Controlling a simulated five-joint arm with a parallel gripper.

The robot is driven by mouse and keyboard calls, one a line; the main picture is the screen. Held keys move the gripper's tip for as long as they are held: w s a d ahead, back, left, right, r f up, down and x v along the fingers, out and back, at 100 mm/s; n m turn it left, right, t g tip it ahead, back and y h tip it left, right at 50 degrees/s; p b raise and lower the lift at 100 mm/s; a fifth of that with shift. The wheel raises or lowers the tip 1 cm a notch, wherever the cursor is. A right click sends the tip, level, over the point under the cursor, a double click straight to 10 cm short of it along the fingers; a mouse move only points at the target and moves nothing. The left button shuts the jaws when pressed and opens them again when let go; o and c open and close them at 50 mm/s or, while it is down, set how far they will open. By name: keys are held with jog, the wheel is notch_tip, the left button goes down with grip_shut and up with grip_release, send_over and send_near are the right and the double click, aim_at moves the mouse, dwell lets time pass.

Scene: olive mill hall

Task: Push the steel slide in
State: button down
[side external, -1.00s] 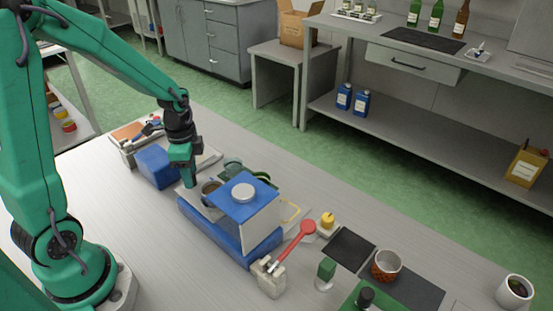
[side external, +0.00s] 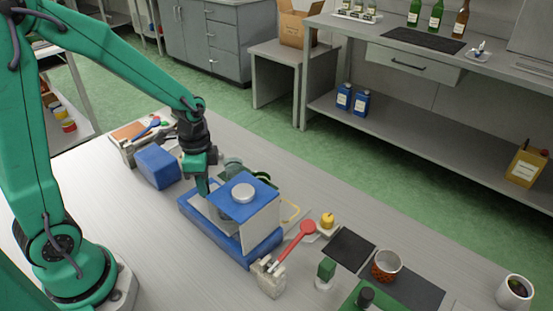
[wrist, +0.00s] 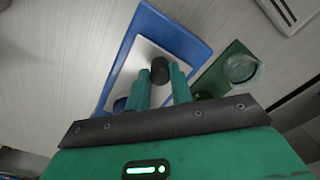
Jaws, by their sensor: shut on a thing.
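A blue press-like unit (side external: 232,240) lies on the table in the side view, with a blue-topped block (side external: 250,204) on it bearing a pale round cap. In the wrist view, a pale steel plate (wrist: 142,62), which looks like the slide, lies within a blue frame (wrist: 180,32). A dark round knob (wrist: 160,70) shows between my fingertips. My gripper (side external: 203,186) points down at the left end of the unit, close beside the block. It is shut on the knob, as seen in the wrist view (wrist: 162,82). The plate's lower part is hidden by my fingers.
A blue box (side external: 157,167) stands left of my gripper. A clear glass (wrist: 240,69) is close by on the right in the wrist view. A red-headed lever (side external: 296,243) stands beyond the unit's right end.

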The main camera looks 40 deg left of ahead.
jog(key=shift+d, duration=1.1)
jog(key=c, duration=1.2)
grip_release()
jog(key=shift+c, duration=0.2)
jog(key=shift+r, duration=0.15)
notch_tip(320, 180, up, 8)
jog(key=shift+f, duration=0.2)
